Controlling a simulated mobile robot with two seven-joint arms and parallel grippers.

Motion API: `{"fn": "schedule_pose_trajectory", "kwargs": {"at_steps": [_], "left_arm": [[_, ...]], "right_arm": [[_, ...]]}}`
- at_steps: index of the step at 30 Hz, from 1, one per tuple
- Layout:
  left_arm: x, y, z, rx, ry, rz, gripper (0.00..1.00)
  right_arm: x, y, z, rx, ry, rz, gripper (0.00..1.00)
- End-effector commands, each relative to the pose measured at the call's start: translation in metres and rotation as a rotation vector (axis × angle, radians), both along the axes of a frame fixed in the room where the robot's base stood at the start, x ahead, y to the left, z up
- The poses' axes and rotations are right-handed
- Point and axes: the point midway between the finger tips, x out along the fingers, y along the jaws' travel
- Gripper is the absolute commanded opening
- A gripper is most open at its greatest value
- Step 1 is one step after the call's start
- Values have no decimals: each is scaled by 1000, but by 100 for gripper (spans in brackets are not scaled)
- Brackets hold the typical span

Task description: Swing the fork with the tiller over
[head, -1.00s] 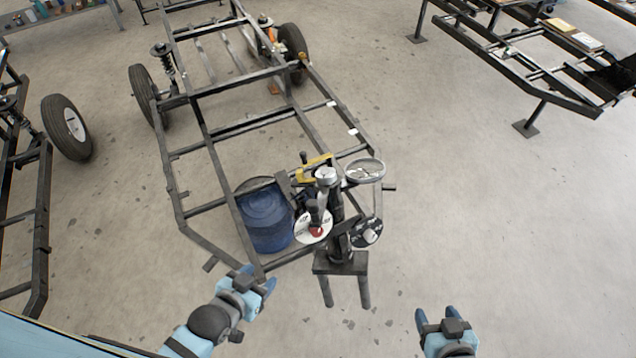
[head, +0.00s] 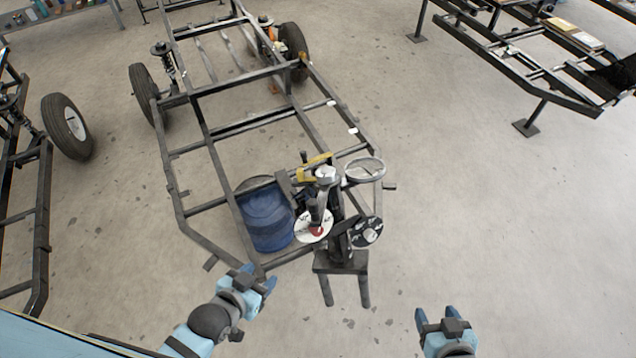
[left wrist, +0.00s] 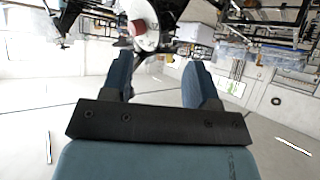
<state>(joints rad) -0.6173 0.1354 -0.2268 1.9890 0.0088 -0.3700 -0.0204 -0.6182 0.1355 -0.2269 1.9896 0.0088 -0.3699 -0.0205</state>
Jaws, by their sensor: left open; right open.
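A dark upright assembly (head: 338,225) stands at the near end of the black frame, with two legs (head: 345,290) pointing down like a fork. A short black lever (head: 320,208) rises beside it, over a white disc with a red centre (head: 312,232). The disc also shows at the top of the left wrist view (left wrist: 145,28). I cannot tell for sure which part is the tiller. My left gripper (head: 257,276) is open and empty, below and left of the assembly. It also shows in the left wrist view (left wrist: 161,75). My right gripper (head: 437,315) is open and empty, lower right, apart from everything.
A ring-shaped wheel (head: 365,171) and a dark-and-white disc (head: 366,232) sit on the assembly's right. A yellow part (head: 314,168) is behind it. A blue drum (head: 266,220) stands inside the frame (head: 183,200).

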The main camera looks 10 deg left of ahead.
Motion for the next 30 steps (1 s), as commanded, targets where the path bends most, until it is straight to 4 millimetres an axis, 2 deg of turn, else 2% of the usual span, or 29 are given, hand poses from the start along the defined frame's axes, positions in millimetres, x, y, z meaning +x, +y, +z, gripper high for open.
{"fn": "schedule_pose_trajectory", "kwargs": {"at_steps": [10,11,14,17,18,22,24,27,30], "left_arm": [[2,-1,2,-2,-10,-3,54],[7,-3,5,-3,-25,-3,54],[39,-9,26,-18,-128,-11,54],[89,-25,70,-53,-313,-40,54],[109,-34,92,-73,-400,-62,54],[153,-64,167,-143,-661,-168,54],[167,-82,207,-182,-792,-250,54],[173,-111,252,-234,-948,-416,54],[164,-146,279,-281,-1073,-686,54]], "right_arm": [[0,0,0,1,-2,0,61],[0,0,-1,1,-2,0,61],[0,0,-6,1,-2,0,61],[0,0,-15,1,-1,1,61],[0,0,-18,1,0,0,61],[0,1,-29,2,3,3,61],[0,2,-35,3,4,4,61],[0,3,-38,3,5,5,61],[0,4,-40,5,5,7,61]]}}
